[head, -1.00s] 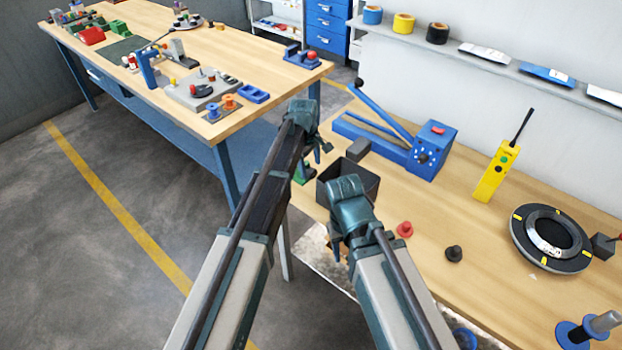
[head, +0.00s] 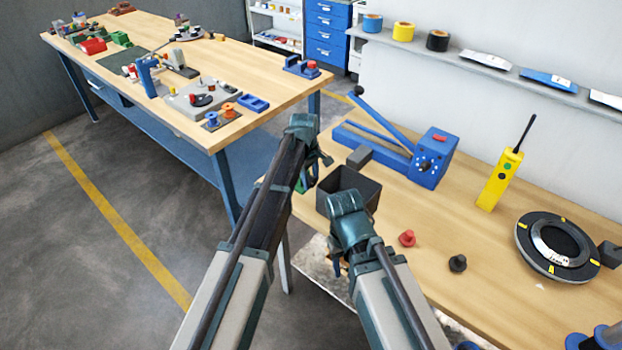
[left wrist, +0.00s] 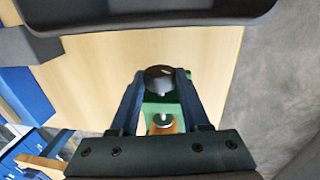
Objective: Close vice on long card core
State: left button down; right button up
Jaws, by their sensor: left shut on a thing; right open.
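In the left wrist view, a round black knob (left wrist: 160,76) sits between my left gripper's two fingers, on a green vice (left wrist: 151,104). In the head view, my left gripper (head: 316,168) is shut at the near edge of the right bench, and only a sliver of green (head: 301,186) shows behind it. A brownish piece (left wrist: 165,128) with a silver part lies below the knob in the left wrist view. I cannot tell whether it is the card core. My right gripper (head: 337,262) is open and hangs near the bench edge, its fingers partly hidden.
A dark open bin (head: 362,187) stands just beyond my right gripper. A blue lever device (head: 428,165), yellow radio (head: 500,180), black ring (head: 535,258) and red (head: 407,239) and black (head: 457,263) knobs are on the wooden bench. Its middle is fairly clear.

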pick_arm(q)
jog(key=shift+w+d+g+y, duration=0.2)
jog(key=shift+w+g+y, duration=0.2)
jog(key=shift+g, duration=0.2)
jog(key=shift+w+g+y, duration=0.1)
jog(key=shift+g+y, duration=0.2)
jog(key=shift+g, duration=0.1)
jog(key=shift+f+g+y, duration=0.1)
jog(key=shift+g+y, duration=0.3)
jog(key=shift+g, duration=0.2)
jog(key=shift+s, duration=0.2)
jog(key=shift+c, duration=1.8)
grip_release()
